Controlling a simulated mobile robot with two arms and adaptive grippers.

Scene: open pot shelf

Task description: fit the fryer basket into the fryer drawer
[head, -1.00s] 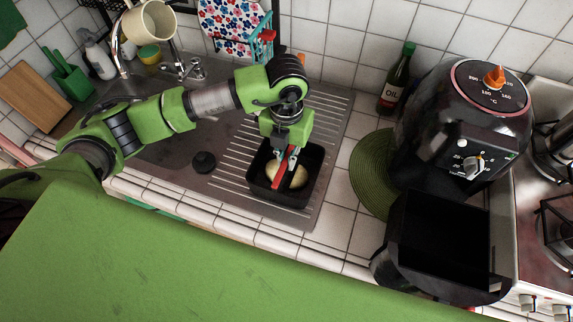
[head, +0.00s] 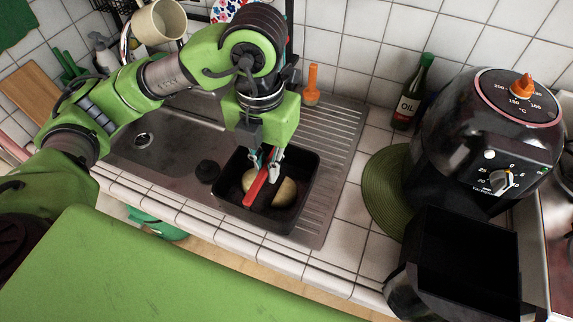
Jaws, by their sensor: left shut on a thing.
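The fryer basket (head: 302,205) is a black square bin with a red handle (head: 256,188) and pale, potato-like pieces (head: 284,193) inside. My left gripper (head: 266,163) is shut on the red handle from above. The basket appears raised above the metal drainboard, left of the fryer. The fryer drawer (head: 468,250) is black, empty and pulled out at the front of the black air fryer (head: 470,150). The drawer is open at the top. My right gripper is not in view.
A round green mat (head: 385,190) lies left of the fryer, with an oil bottle (head: 412,95) behind it. A sink (head: 165,145) and a black plug (head: 208,171) are to the left. White tiled counter (head: 345,235) between the basket and drawer is clear.

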